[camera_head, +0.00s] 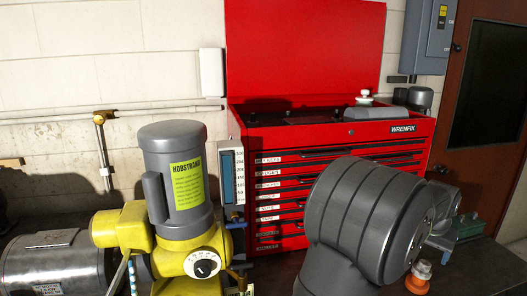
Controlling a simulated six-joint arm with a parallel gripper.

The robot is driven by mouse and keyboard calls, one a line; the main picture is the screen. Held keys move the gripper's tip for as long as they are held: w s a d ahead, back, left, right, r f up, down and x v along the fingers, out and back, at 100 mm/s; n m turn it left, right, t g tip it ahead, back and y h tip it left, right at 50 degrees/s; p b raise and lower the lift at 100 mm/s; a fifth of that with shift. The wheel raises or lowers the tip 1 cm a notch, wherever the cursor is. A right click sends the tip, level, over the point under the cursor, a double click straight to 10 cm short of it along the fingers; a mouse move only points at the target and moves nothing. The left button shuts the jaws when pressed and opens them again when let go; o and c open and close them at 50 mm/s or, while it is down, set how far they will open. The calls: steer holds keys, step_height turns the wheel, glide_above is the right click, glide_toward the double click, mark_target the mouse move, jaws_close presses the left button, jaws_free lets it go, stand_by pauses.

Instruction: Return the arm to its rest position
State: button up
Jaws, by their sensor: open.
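My gripper is not in view. A large dark grey ribbed cylinder with a thick limb running down to the bottom edge fills the right foreground; it looks like a link of my own arm. A grey motor (170,150) with a yellow-green HOBSTRAND label stands upright on a yellow pump body (130,228) left of centre. A silver cylindrical motor (55,268) with a pale label lies at the lower left. A grey motor-like body (442,205) at the right is partly hidden behind the arm.
A red WRENFIX tool chest (340,128) with its lid raised stands against the wall, small items on top. An orange-and-white knob-like object (419,277) sits on the dark bench (470,272), right of the arm. A pipe (104,150) runs along the left wall.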

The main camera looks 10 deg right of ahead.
mark_target(423, 264)
steer(key=x, duration=0.8)
steer(key=shift+f, duration=0.25)
step_height(423, 264, up, 4)
steer(key=shift+w+d+r, duration=0.1)
steer(key=shift+d, duration=0.05)
steer(key=s+r, duration=0.7)
steer(key=s, duration=0.5)
steer(key=s+d+f+m, duration=0.1)
steer(key=d+f, duration=0.2)
steer(key=d, duration=0.6)
steer(key=s+d+f+m, duration=0.1)
steer(key=d+f, duration=0.1)
steer(key=d, duration=0.7)
steer(key=w+d+f, duration=0.1)
steer(key=w+f, duration=0.3)
steer(key=w, duration=0.3)
steer(key=shift+w+f+g, duration=0.35)
steer(key=shift+f+g, duration=0.05)
steer(key=shift+d, duration=0.1)
